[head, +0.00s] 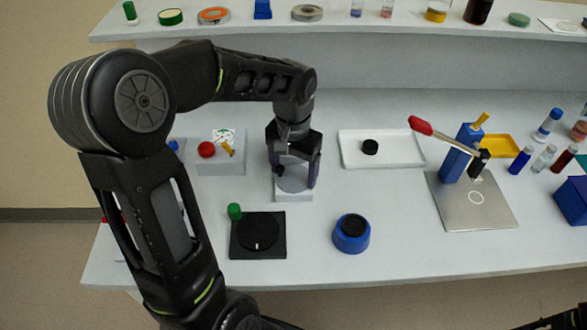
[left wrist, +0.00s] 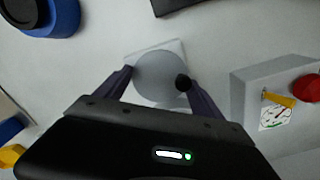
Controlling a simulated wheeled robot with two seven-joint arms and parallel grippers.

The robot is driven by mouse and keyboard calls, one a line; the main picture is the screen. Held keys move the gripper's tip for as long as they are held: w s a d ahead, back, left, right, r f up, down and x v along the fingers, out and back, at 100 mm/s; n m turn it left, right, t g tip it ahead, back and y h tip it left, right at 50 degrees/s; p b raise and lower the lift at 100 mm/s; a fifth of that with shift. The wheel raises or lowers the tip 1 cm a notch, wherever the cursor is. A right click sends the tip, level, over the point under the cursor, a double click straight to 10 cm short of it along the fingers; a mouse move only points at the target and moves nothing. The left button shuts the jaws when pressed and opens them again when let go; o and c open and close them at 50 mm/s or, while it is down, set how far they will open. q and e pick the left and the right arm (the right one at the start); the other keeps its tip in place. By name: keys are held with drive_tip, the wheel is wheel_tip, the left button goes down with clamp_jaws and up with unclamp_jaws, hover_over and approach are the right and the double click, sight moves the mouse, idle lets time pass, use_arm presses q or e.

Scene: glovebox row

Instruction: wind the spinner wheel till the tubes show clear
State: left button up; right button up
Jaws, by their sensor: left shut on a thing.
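The grey round wheel (left wrist: 158,72) with a small black knob (left wrist: 183,82) sits on a white square base (left wrist: 134,60). My left gripper (left wrist: 160,92) has its two fingers on opposite sides of the wheel, the right finger close beside the knob. In the head view my left gripper (head: 293,178) points down over the wheel (head: 292,180), hiding part of it; the base (head: 293,196) shows below. Small capped tubes (head: 544,158) stand at the right; I cannot tell whether these are the task's tubes.
A white box (head: 222,165) with a gauge and red knob (head: 206,149) stands left of the wheel. A black dial plate (head: 258,250) and a blue round pot (head: 350,240) are in front.

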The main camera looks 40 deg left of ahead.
sight(293, 177)
use_arm(q)
drive_tip(key=shift+m, duration=1.1)
drive_tip(key=o, duration=1.4)
drive_tip(key=shift+c, duration=0.2)
drive_tip(key=shift+r, duration=3.9)
